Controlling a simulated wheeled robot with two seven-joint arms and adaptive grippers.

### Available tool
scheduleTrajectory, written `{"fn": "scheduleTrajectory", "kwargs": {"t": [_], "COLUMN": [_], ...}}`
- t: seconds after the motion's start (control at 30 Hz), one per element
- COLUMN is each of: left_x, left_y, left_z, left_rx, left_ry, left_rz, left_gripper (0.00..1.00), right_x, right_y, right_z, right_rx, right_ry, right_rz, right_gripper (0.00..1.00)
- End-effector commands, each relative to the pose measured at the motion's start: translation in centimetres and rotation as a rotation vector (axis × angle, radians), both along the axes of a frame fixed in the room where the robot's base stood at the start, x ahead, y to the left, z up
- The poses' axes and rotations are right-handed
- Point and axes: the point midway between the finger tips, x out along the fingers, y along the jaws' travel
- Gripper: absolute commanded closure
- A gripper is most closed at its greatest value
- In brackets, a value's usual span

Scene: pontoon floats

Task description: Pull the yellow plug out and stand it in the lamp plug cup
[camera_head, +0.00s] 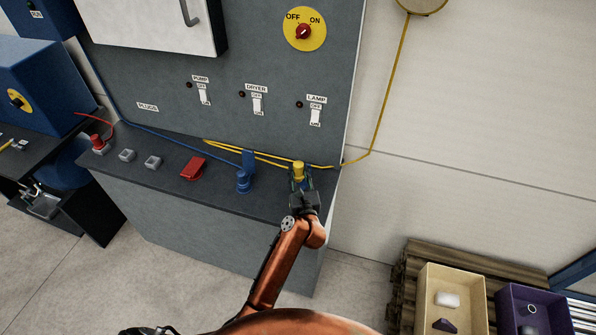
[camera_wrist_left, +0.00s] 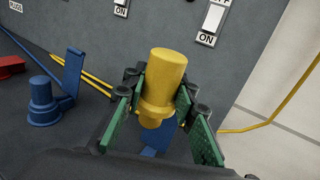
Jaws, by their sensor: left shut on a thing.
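The yellow plug (camera_head: 298,168) is upright at the right end of the dark counter, and it shows large in the left wrist view (camera_wrist_left: 165,78). My left gripper (camera_head: 299,184) is shut on it, with green finger pads on either side of its lower part. A blue piece (camera_wrist_left: 157,152) shows low between the fingers, under the plug. It may be the lamp plug cup, but the fingers hide most of it. I cannot tell whether the plug rests in it. My right gripper is not in view.
Left of the plug are a blue plug in a blue holder (camera_head: 244,181) and a red block (camera_head: 193,168). Two bare grey sockets (camera_head: 127,155) and a red plug (camera_head: 98,142) are further left. A yellow cable (camera_head: 372,130) runs along the counter and up the wall.

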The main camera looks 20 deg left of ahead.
Motion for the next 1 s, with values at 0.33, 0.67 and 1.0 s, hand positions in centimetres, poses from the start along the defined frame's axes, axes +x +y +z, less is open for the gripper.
{"fn": "scheduleTrajectory", "kwargs": {"t": [0.33, 0.67, 1.0], "left_x": [0.0, 0.0, -0.3], "left_y": [0.0, 0.0, 0.3], "left_z": [1.5, 2.5, 2.1], "left_rx": [0.0, 0.0, 0.001], "left_ry": [-0.001, -0.001, -0.001], "left_rz": [0.0, -0.001, -0.002], "left_gripper": [1.0, 1.0, 1.0], "right_x": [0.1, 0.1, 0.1], "right_y": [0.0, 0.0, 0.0], "right_z": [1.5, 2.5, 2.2], "right_rx": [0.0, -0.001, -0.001], "right_ry": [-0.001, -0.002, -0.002], "right_rz": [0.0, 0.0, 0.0], "right_gripper": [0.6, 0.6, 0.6]}}
